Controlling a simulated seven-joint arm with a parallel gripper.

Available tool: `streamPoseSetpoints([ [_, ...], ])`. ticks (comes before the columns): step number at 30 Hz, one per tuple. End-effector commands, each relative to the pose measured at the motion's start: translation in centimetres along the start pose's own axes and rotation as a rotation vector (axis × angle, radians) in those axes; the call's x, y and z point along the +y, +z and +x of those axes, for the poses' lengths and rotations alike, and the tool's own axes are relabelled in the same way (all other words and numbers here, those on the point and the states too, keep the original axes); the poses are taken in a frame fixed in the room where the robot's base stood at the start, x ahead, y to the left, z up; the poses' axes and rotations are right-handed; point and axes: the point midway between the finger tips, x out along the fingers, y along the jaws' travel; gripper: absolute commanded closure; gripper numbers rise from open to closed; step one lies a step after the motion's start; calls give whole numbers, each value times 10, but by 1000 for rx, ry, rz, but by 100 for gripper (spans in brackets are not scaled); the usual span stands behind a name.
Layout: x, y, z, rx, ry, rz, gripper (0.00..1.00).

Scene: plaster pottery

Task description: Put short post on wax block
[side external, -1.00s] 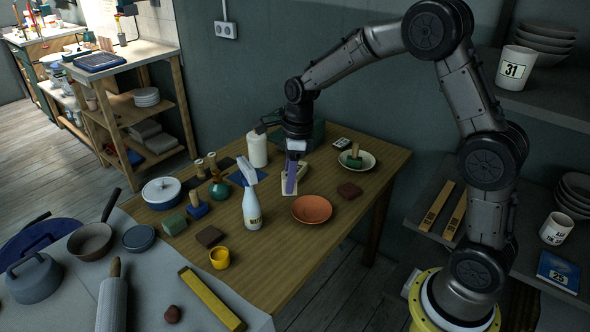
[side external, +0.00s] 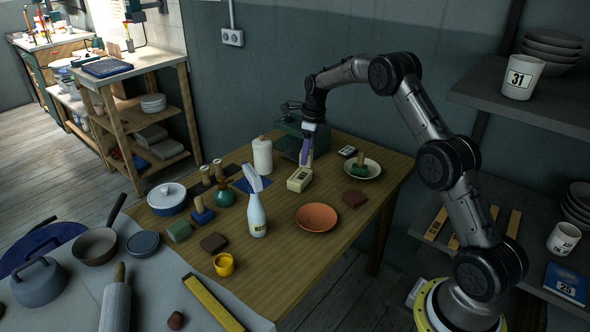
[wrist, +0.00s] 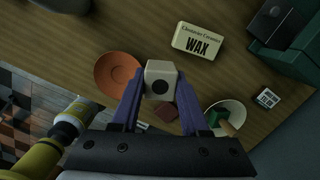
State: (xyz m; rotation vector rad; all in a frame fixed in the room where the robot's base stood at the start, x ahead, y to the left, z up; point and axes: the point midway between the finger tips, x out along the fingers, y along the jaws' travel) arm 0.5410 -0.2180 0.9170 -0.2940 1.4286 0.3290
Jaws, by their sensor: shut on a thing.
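My gripper (wrist: 160,88) is shut on the short post (wrist: 160,79), a cream block with a dark round mark on its end, in the wrist view. The wax block (wrist: 198,39) is cream with a black WAX label and lies beyond the fingertips, up and right of the post in that view. In the side view the purple fingers of my gripper (side external: 305,160) hang just above and behind the wax block (side external: 299,180), which lies on the wooden table. The post cannot be clearly made out there.
A terracotta dish (side external: 316,217) and a spray bottle (side external: 256,211) stand nearer the camera. A white cylinder (side external: 262,156) is to the left, a green box (side external: 291,138) behind. A brown block (side external: 354,198) and a pale dish (side external: 372,169) with a green stamp are to the right.

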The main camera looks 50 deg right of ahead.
Motion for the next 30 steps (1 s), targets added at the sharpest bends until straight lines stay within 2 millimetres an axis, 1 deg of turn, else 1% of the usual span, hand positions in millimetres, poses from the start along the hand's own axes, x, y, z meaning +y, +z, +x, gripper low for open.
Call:
streamPoseSetpoints([
  [1, -6, 6, 6, 0, 0, -1, 100],
  [4, -17, 16, 14, 0, -1, -2, 100],
  [9, -31, 27, 40, 1, 1, -2, 100],
  [15, -45, 38, 63, 0, 0, -2, 100],
  [25, -52, 44, 76, -1, -1, -1, 100],
  [26, -52, 44, 78, 0, 0, -1, 100],
  [30, -52, 41, 98, 1, 2, -1, 100],
])
